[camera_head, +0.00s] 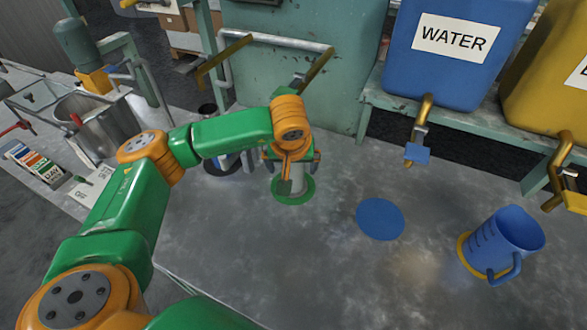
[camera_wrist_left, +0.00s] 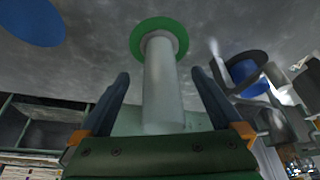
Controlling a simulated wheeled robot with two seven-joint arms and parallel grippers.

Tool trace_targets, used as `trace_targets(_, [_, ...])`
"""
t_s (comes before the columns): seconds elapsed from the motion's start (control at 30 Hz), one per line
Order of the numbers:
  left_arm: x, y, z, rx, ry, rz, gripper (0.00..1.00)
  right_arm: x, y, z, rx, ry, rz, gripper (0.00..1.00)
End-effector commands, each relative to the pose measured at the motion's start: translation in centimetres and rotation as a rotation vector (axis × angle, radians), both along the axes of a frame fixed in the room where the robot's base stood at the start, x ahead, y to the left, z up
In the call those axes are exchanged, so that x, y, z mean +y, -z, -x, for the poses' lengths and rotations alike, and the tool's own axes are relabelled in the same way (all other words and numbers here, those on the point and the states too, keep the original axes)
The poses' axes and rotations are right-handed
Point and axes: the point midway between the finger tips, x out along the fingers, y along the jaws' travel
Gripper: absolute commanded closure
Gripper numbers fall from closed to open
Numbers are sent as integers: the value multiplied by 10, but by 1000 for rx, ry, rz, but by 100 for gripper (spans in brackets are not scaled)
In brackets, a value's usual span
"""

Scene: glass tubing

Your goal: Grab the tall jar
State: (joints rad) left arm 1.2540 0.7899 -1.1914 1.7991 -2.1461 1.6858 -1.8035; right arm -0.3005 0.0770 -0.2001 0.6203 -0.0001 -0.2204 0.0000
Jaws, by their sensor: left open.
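The tall jar is a pale grey, upright cylinder (camera_wrist_left: 163,90). In the head view only its lower part (camera_head: 297,184) shows below my left gripper. It stands on a round green mat (camera_head: 281,199), which also shows in the left wrist view (camera_wrist_left: 141,38). My left gripper (camera_head: 290,163) is over the jar, with its upper part hidden. In the left wrist view my left gripper (camera_wrist_left: 160,77) is open, with one dark finger on each side of the jar and a gap on both sides. My right gripper is not in view.
A blue round mat (camera_head: 380,219) lies bare to the right. A blue measuring jug (camera_head: 499,240) stands on a yellow mat at far right. A blue WATER tank (camera_head: 450,65) with a tap is behind. A dark ring with a blue object (camera_wrist_left: 248,72) is close beside the gripper.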

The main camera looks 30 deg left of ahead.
Motion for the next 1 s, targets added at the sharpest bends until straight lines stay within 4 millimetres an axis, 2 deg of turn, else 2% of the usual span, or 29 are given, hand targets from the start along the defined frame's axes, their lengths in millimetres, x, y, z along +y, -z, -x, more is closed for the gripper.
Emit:
trace_targets(0.17, [15, -3, -30, 1, -4, 1, 0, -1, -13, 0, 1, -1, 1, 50])
trace_targets(0.2, [17, 3, -33, 6, -2, 1, 0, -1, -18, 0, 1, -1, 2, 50])
trace_targets(0.33, [19, 23, -40, 4, 1, 1, 0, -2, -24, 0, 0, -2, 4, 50])
trace_targets(0.57, [20, 29, -41, 1, 0, 2, 0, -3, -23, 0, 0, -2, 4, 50])
trace_targets(0.67, [20, 29, -41, 1, 0, 2, 24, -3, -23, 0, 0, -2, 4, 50])
trace_targets(0.93, [20, 29, -41, 1, 0, 3, 97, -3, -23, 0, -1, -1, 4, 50])
trace_targets(1.0, [19, 29, -41, 1, 0, 3, 100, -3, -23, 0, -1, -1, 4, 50])
